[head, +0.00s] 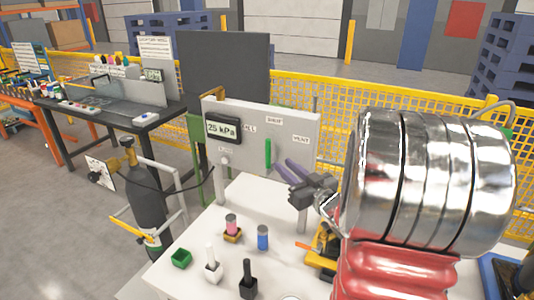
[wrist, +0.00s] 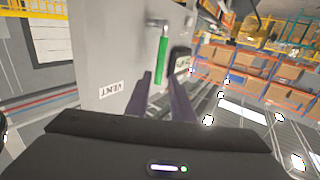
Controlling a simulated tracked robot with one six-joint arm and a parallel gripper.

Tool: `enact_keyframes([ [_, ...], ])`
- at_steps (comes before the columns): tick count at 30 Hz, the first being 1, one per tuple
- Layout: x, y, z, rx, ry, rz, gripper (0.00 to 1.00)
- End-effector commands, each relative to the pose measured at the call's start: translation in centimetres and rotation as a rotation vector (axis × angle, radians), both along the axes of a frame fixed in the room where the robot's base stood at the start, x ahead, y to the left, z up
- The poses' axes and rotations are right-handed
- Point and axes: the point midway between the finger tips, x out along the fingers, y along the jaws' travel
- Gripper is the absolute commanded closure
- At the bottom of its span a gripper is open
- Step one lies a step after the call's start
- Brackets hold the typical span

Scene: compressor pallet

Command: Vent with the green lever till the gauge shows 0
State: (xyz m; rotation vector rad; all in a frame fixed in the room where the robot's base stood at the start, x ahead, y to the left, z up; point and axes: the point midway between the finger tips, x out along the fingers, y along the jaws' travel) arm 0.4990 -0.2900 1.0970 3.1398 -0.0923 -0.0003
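The green lever (head: 268,153) stands upright on the grey panel (head: 300,155), below the SHUT label (head: 274,121). The VENT label (head: 301,139) is to its right, the FILL label (head: 248,128) to its left. The gauge (head: 222,129) reads 25 kPa. My gripper (head: 282,166) has its purple fingers apart and empty, with the tips close to the lever's lower right. In the wrist view the lever (wrist: 162,58) shows ahead, in line with the gap between the fingertips (wrist: 161,78). Whether a finger touches it, I cannot tell. The VENT label (wrist: 110,89) shows upside down there.
A white table (head: 200,240) below the panel holds a green box (head: 181,258), a pink-topped piece (head: 231,226), a blue cylinder (head: 263,238) and white and black pieces. A dark gas cylinder (head: 143,200) stands to the left. Yellow mesh fencing runs behind.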

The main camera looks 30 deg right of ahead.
Motion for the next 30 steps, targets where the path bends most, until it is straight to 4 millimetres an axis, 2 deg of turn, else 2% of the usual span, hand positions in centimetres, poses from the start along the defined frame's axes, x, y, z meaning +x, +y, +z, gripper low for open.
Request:
enact_keyframes([
  [3,2.0,0.0,0.0,0.000,0.000,0.004,0.78],
  [18,9.3,-0.5,0.0,0.000,0.000,0.003,0.78],
  [24,10.4,-0.5,0.0,0.000,0.000,0.001,0.78],
  [30,10.5,-0.5,0.0,0.000,0.000,0.001,0.78],
])
